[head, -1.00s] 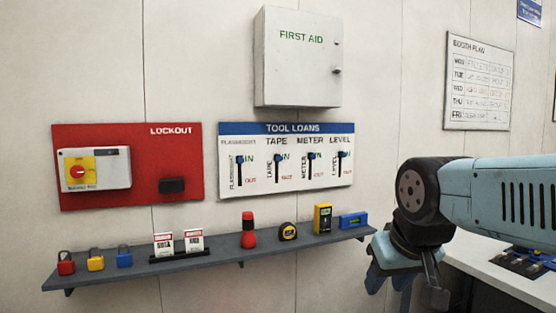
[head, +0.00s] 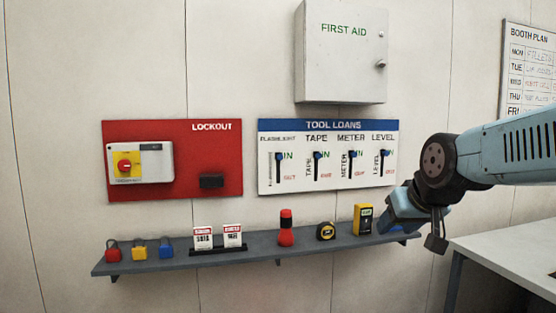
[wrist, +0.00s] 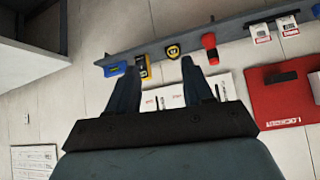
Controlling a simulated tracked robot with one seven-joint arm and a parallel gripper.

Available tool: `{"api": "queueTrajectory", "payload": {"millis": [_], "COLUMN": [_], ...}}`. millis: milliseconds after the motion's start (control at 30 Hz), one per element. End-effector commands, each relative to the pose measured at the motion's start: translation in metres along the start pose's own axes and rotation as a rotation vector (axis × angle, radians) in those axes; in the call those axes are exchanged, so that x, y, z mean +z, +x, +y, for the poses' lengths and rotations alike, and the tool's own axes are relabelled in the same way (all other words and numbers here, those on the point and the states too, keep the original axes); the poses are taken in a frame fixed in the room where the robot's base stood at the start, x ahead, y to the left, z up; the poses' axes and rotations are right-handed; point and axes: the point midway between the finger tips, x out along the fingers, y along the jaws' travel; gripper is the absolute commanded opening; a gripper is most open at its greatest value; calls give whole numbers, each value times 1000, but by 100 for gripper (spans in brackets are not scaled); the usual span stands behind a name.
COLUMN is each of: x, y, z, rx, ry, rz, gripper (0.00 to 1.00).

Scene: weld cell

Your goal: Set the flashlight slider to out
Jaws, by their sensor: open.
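The white tool loans board (head: 330,183) with a blue header hangs on the wall. Its flashlight slider (head: 278,157) is the leftmost of several; its dark blue knob is at the top of the slot, beside the green IN, with the red OUT below. The other knobs are also high. My gripper (head: 422,228) is right of and below the board, in front of the shelf's right end. In the wrist view, which is upside down, my gripper (wrist: 160,72) is open and empty. Its fingers hide part of the board (wrist: 168,95), and the flashlight slider cannot be made out there.
A grey shelf (head: 262,247) below holds padlocks, tags, a red flashlight (head: 286,228), a tape measure (head: 326,231) and a yellow meter (head: 363,219). A red lockout board (head: 222,160) is at left, a first aid box (head: 342,60) above. A white table (head: 510,245) stands at right.

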Motion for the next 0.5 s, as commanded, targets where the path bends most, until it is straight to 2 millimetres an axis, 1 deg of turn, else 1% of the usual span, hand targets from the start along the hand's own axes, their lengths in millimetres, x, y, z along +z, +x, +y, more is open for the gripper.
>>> {"api": "queueTrajectory", "payload": {"millis": [33, 200, 267, 300, 367, 500], "x": [-22, -94, -117, -132, -154, -201], "y": [13, 50, 63, 72, 86, 116], "z": [-7, -30, -40, -47, -58, -87], "rx": [-16, -56, -68, -75, -85, -104], "ry": [-10, -32, -38, -42, -49, -67], "rz": [37, 190, 243, 280, 334, 460], "gripper": [51, 51, 51, 51, 51, 51]}}
